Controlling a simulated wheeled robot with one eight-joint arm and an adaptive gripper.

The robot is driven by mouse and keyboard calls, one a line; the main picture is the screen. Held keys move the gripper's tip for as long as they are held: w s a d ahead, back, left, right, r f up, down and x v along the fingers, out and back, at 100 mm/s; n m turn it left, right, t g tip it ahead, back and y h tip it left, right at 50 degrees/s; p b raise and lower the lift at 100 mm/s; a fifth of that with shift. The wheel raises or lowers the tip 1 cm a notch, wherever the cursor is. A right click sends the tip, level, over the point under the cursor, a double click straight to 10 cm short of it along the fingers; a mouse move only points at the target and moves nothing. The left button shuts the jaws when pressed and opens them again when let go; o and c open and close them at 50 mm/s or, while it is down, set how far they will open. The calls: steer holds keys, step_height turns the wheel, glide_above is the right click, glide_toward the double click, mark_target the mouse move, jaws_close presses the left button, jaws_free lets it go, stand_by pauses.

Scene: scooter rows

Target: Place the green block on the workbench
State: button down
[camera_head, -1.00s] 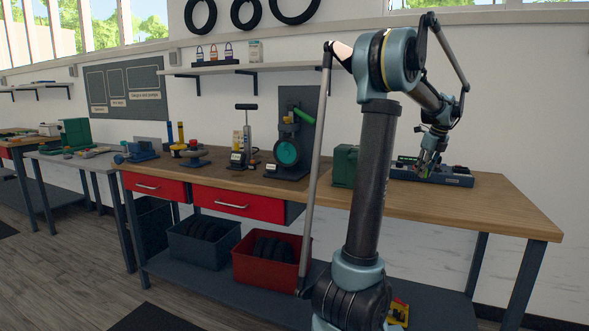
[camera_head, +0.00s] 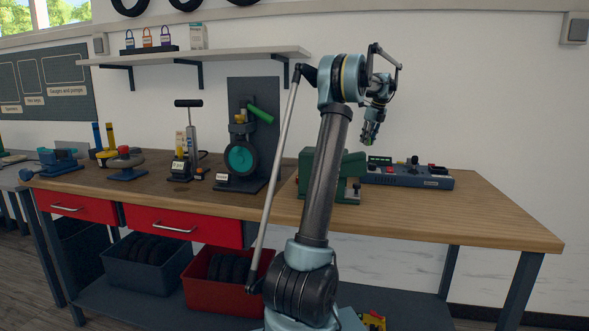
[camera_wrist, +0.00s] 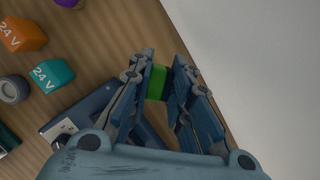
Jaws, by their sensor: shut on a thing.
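The green block (camera_wrist: 158,82) sits between the fingers of my gripper (camera_wrist: 163,85) in the wrist view, and the fingers are shut on it. In the head view my gripper (camera_head: 369,143) hangs fingers down above the back of the workbench, and a bit of green (camera_head: 368,142) shows at its tip. The block is held clear of the wooden top of the workbench (camera_head: 480,212).
A control panel (camera_head: 410,175) lies under and right of my gripper. A green machine (camera_head: 345,178) stands left of it. In the wrist view, orange (camera_wrist: 22,35) and teal (camera_wrist: 52,75) 24 V blocks lie at the left. The bench's right end is clear.

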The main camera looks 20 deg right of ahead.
steer(key=shift+s+d+f, duration=0.1)
steer(key=shift+f, duration=2.4)
steer(key=shift+s+d+f, duration=0.1)
steer(key=shift+f, duration=2.4)
steer(key=c, duration=1.5)
jaws_free()
steer(key=shift+f, duration=0.1)
steer(key=shift+o, duration=0.2)
steer(key=v, duration=1.2)
